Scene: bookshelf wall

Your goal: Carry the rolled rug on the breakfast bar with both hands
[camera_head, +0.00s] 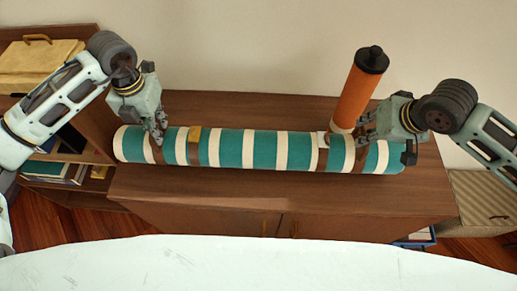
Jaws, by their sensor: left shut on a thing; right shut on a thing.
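The rolled rug (232,148) is a long teal and cream striped roll with brown straps. It lies level from left to right over the brown wooden breakfast bar (250,197). I cannot tell whether it rests on the top or is held slightly above it. My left gripper (159,136) is shut on the rug near its left end, from above. My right gripper (366,131) is shut on the rug towards its right end, from behind and above. The fingertips are partly lost against the rug.
An orange cylinder (355,95) with a black cap stands behind the rug, close to my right gripper. An open shelf with books (55,170) and a yellow box (38,60) is at the left. A beige woven box (482,196) is at the right. A plain wall is behind.

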